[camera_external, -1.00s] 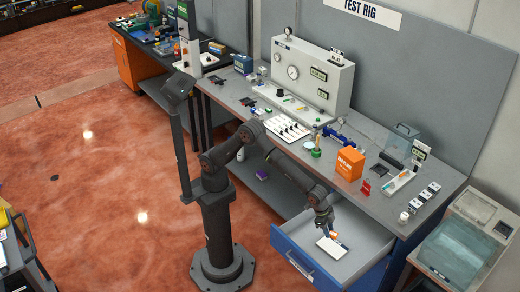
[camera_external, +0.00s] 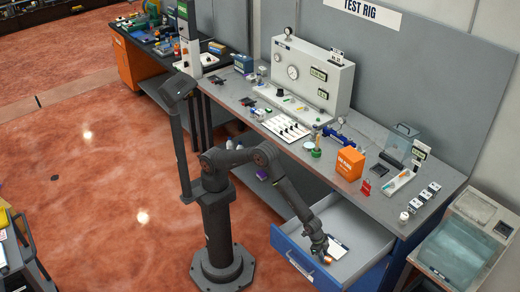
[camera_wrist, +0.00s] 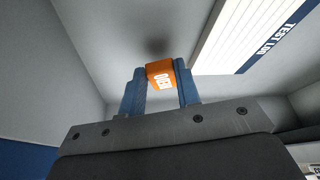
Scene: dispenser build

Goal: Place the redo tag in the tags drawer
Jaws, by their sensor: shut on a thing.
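The orange redo tag (camera_wrist: 160,75) is between the two blue fingers of my gripper (camera_wrist: 161,86) in the wrist view, its white lettering partly seen. In the external view my gripper (camera_external: 321,250) is low inside the open blue-fronted drawer (camera_external: 366,236), near its front. The tag (camera_external: 327,260) is a small orange spot at the fingertips there. My gripper is shut on the tag. I cannot tell if the tag touches the drawer floor. The drawer's label is too small to read.
A white test log sheet (camera_wrist: 235,35) lies on the drawer floor beside my gripper; it also shows in the external view (camera_external: 338,246). The back right of the drawer is bare. The bench above holds an orange box (camera_external: 350,164) and several small items.

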